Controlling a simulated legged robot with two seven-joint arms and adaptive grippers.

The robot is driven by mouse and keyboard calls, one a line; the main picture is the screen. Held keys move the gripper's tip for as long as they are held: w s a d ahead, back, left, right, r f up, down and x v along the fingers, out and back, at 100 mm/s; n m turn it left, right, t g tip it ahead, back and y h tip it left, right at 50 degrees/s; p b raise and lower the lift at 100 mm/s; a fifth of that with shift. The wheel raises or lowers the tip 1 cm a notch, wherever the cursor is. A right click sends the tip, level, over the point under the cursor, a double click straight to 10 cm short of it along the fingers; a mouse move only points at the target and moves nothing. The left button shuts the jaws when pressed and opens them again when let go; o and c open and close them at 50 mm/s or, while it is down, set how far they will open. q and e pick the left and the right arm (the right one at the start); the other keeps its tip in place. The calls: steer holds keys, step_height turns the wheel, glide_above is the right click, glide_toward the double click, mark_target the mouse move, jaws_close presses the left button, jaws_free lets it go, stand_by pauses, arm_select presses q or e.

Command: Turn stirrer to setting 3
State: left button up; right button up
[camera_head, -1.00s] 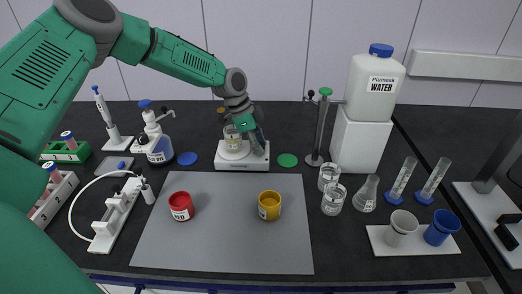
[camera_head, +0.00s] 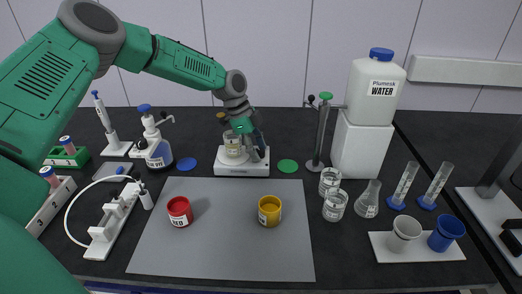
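The stirrer (camera_head: 241,170) is a white box-shaped plate at the back middle of the bench. A clear beaker (camera_head: 232,146) with a pale label stands on its left part. My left gripper (camera_head: 257,151) reaches down from above to the right part of the stirrer, beside the beaker. Its fingers are dark and small here, and I cannot tell whether they are open or shut. The stirrer's knob and its setting are hidden or too small to read. My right gripper is not in view.
A blue disc (camera_head: 187,164) and a green disc (camera_head: 287,166) flank the stirrer. A grey mat (camera_head: 225,240) in front carries a red cup (camera_head: 179,211) and a yellow cup (camera_head: 269,210). A stand (camera_head: 320,135) and a water canister (camera_head: 377,85) stand to the right.

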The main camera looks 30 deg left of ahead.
arm_select(q)
steer(key=shift+a, duration=0.15)
steer(key=shift+r, duration=0.25)
steer(key=v, duration=1.1)
steer(key=shift+a, duration=0.3)
